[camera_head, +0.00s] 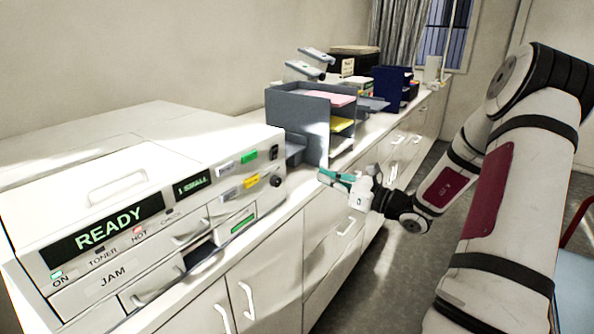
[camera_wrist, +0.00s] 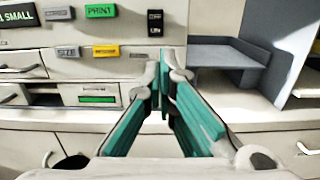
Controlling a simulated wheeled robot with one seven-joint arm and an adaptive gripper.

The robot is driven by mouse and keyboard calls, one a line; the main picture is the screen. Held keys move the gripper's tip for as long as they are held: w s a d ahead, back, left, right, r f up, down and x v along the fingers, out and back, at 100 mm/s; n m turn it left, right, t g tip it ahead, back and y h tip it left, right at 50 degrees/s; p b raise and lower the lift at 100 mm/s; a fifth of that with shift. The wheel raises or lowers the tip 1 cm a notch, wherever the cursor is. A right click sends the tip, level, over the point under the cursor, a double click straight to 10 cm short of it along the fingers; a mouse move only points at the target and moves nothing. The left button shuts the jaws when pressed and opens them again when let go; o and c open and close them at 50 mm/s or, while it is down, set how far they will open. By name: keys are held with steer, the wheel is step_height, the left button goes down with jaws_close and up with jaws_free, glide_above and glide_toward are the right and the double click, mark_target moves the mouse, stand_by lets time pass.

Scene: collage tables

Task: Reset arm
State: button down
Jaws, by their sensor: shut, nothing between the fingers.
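My gripper (camera_head: 330,176) has teal finger pads and is shut with nothing in it. In the head view it is in front of the counter's front edge, near the grey paper sorter. In the wrist view my gripper (camera_wrist: 164,68) points at the gap between the copier and the sorter, its fingertips close together. My white arm comes in from the right side of the head view, bent at the elbow. The copier (camera_head: 215,140) stands on the counter at the left, with a lit READY display (camera_head: 110,228).
The grey paper sorter (camera_head: 297,118) holds pink and yellow paper. Its low side shelf shows in the wrist view (camera_wrist: 222,55). A blue file holder (camera_head: 392,88) stands farther back. White cabinets with handles (camera_head: 270,275) run below the counter. The floor (camera_head: 395,245) beside them is clear.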

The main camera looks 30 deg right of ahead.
steer(key=s+a+r+n+g+y, duration=0.2)
steer(key=s+a+n+g, duration=0.35)
steer(key=a, duration=0.75)
steer(key=s+a+r+n+g+y, duration=0.2)
steer(key=a+n+g, duration=0.5)
steer(key=a+n, duration=0.5)
steer(key=s+a+r+n+g+h, duration=0.25)
steer(key=s+a+n+h, duration=0.3)
steer(key=s, duration=0.35)
steer(key=s+d+r+n+t+h, duration=0.3)
steer(key=s+r+n+h, duration=0.1)
steer(key=s+n, duration=0.4)
steer(key=shift+d+r+n+h, duration=0.2)
steer(key=shift+r+n+h, duration=0.2)
steer(key=shift+n+h, duration=0.1)
steer(key=shift+s, duration=0.1)
